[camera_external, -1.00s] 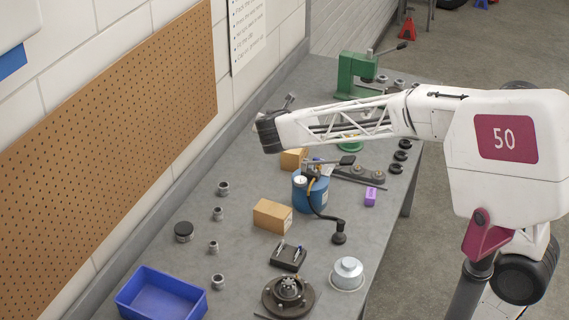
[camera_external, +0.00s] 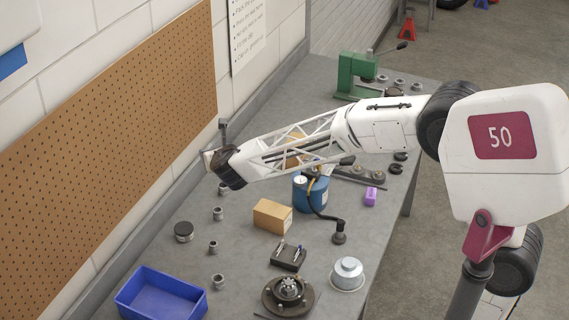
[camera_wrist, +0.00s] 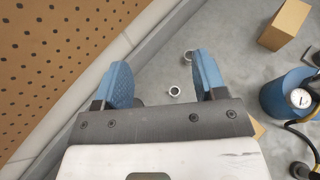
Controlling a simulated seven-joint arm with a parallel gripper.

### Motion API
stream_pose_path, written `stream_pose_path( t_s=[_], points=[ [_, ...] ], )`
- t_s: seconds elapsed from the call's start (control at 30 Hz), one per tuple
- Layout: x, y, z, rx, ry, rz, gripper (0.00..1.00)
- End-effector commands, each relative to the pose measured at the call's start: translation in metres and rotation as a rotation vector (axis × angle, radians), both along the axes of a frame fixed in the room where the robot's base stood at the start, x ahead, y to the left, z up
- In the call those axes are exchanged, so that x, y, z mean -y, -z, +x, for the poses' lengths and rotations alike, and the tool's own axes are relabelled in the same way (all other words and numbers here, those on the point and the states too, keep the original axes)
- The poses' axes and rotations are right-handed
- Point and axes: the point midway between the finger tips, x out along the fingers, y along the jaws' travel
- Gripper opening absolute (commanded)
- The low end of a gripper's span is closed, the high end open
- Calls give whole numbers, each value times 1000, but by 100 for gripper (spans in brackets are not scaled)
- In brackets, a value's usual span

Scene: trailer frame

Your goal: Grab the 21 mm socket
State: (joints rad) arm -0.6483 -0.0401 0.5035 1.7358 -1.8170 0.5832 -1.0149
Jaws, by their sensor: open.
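Several grey metal sockets stand apart in a loose row on the bench, among them a far one (camera_external: 223,188), a second (camera_external: 218,214), a small third (camera_external: 213,246) and a near one (camera_external: 218,281). I cannot read their sizes, so I cannot tell which is the 21 mm one. My gripper (camera_external: 213,148) is open and empty above the far end of the row, near the wall. In the wrist view its blue-padded fingers (camera_wrist: 160,62) are spread, with one socket (camera_wrist: 174,91) and another socket (camera_wrist: 188,55) seen between them on the bench below.
A cardboard box (camera_external: 272,216) and a blue canister (camera_external: 310,194) with a gauge and hose stand right of the row. A dark round tin (camera_external: 184,232) and blue bin (camera_external: 162,296) lie on the left side. The pegboard wall (camera_external: 120,140) borders the bench on the left.

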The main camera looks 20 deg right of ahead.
Motion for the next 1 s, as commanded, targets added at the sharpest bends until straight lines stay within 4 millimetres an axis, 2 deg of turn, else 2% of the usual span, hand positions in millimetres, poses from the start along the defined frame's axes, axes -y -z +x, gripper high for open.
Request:
stream_pose_path(
  t_s=[0.27,0.37,0.5,0.63,0.8,1.0],
  points=[
    [1,71,0,-4,1,-3,65],
    [1,107,-1,-5,-1,-4,65],
    [1,170,-1,-6,0,-5,65],
    [1,212,0,-4,1,-1,65],
    [0,240,0,-2,0,0,65],
    [0,246,0,-1,2,1,65]
  ],
)
